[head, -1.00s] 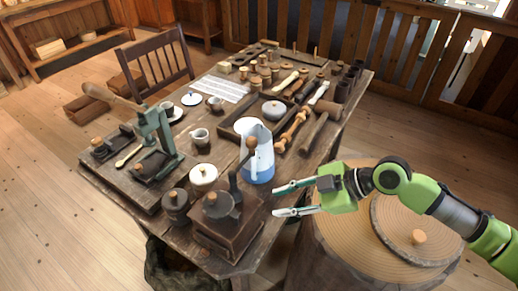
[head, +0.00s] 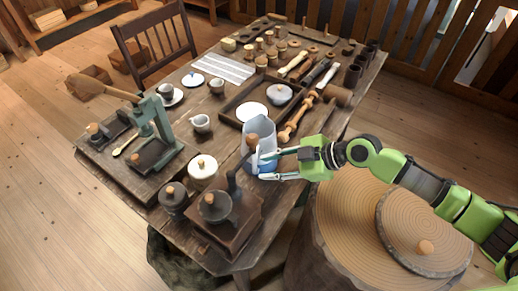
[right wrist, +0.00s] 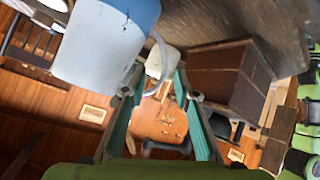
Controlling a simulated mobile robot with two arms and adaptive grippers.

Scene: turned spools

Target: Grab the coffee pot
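The coffee pot (head: 265,132), whitish above and blue below, stands upright near the table's right edge. Its lower part is partly hidden by my right gripper (head: 260,167), whose fingers reach to its side from the right. In the right wrist view the pot (right wrist: 105,45) fills the upper left. Its pale handle hangs at the tips of my right gripper (right wrist: 158,82), which is open with its teal pads apart. I cannot tell whether the fingers touch the handle. My left gripper is not in view.
A coffee grinder (head: 228,232) stands in front of the pot, its crank knob (head: 252,140) close to the pot and fingers. A lidded white jar (head: 203,168) is to the left. A tray (head: 232,113) lies behind. A stump table (head: 345,235) stands at right.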

